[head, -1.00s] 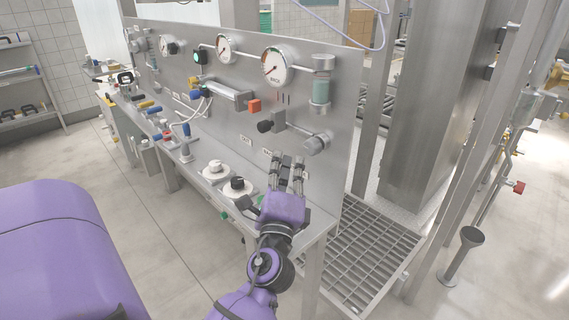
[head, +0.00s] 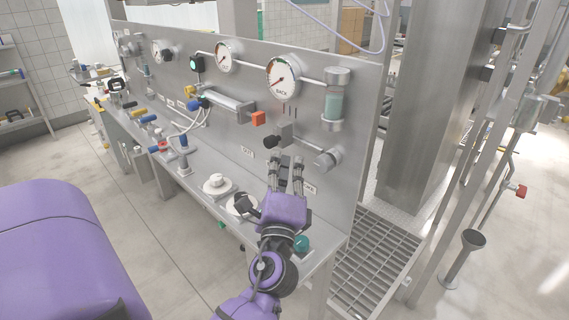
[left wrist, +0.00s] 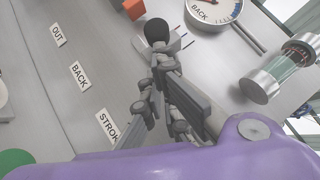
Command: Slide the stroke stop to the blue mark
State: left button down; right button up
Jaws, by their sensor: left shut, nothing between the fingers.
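The stroke stop appears to be the grey block (head: 286,131) with a black knob (head: 270,141) on the upright steel panel, below the right-hand gauge. In the left wrist view the black knob (left wrist: 157,31) is just beyond my fingertips. Thin marks stand beside it, one of which looks blue (left wrist: 185,41). My left gripper (head: 286,162) is shut and empty, just below the block in the head view. It also shows in the left wrist view (left wrist: 163,68). Contact with the knob cannot be told. My right gripper is out of view.
A cylinder with an orange end block (head: 258,118) is left of the stop. A glass-bodied unit (head: 334,102) and a round fitting (head: 327,159) are to its right. White round fittings (head: 217,184) stand on the bench ledge below. Labels (left wrist: 108,127) lie along the panel.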

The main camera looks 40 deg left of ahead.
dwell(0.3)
pick_arm(q)
jog(key=shift+a+r, duration=0.35)
jog(key=shift+a, duration=0.15)
jog(key=shift+f, duration=0.2)
